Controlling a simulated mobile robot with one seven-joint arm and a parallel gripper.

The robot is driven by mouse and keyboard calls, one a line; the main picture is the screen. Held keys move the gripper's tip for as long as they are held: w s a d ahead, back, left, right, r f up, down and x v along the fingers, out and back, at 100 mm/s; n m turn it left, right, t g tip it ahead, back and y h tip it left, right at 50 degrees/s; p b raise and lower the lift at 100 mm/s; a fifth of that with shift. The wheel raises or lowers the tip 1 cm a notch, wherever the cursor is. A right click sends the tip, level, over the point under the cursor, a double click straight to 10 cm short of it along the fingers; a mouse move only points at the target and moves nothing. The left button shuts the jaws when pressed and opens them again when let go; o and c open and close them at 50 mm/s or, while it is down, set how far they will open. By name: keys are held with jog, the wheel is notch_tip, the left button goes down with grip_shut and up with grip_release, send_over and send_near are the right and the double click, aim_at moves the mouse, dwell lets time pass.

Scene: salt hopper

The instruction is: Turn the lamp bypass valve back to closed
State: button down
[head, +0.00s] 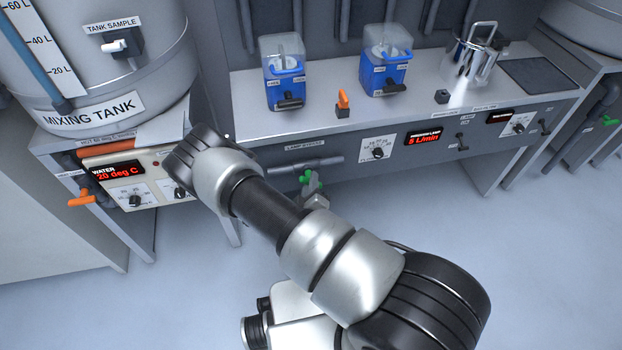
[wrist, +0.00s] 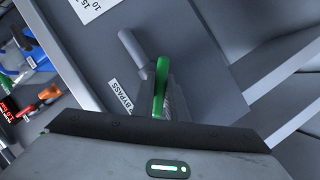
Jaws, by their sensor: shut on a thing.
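The lamp bypass valve has a green handle (head: 306,178) on a grey pipe (head: 300,164), below its label (head: 306,145) on the grey bench front. In the wrist view the green handle (wrist: 160,85) stands beside the pipe (wrist: 136,52), and part of the bypass label (wrist: 121,96) shows. My gripper (head: 316,200) is at the handle and shut on it. In the wrist view a grey finger (wrist: 176,100) lies against the handle's right side. The handle's lower part is hidden by my gripper. I cannot tell the valve's exact angle.
The bench (head: 330,125) carries two blue dosing units (head: 284,75) and a steel jug (head: 470,55). A red display (head: 424,138) and a knob (head: 377,153) are right of the valve. The mixing tank (head: 110,70) stands left. Floor in front is clear.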

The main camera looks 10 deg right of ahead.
jog(key=m+y+p, duration=0.1)
jog(key=m+y, duration=0.1)
jog(key=m, duration=0.1)
jog(key=shift+r+g+p, duration=0.1)
jog(key=shift+g+p, duration=0.2)
jog(key=shift+p, duration=0.1)
jog(key=shift+m+y+p, duration=0.55)
jog(key=shift+m+y, duration=0.55)
jog(key=shift+m, duration=0.6)
jog(key=c, duration=1.8)
grip_release()
jog(key=shift+o, duration=0.2)
jog(key=shift+s, duration=0.1)
jog(key=p+v, duration=0.3)
jog(key=v, duration=1.4)
jog(key=shift+r, duration=0.2)
